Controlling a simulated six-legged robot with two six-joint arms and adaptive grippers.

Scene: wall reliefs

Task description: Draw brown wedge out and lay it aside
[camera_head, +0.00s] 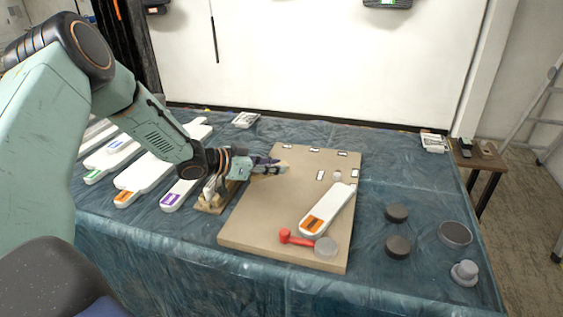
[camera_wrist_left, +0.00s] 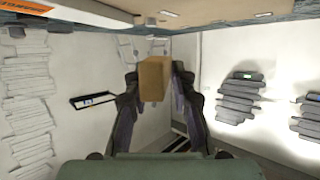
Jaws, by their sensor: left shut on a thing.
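The brown wedge (camera_wrist_left: 155,78) is a plain tan-brown block between the two dark fingers of my left gripper (camera_wrist_left: 156,90) in the left wrist view. The fingers press on it from both sides. In the head view my left gripper (camera_head: 274,167) is above the left part of the tan board (camera_head: 265,215), and only a little of the wedge shows between its fingers. I cannot tell in the head view whether the wedge touches the board. My right gripper is not in view.
On the board lie a white paddle with an orange label (camera_head: 328,208), a red tool (camera_head: 294,238) and a grey disc (camera_head: 326,247). Several white paddles (camera_head: 150,172) lie left. Dark discs (camera_head: 397,246) and a grey knob (camera_head: 463,272) stand right.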

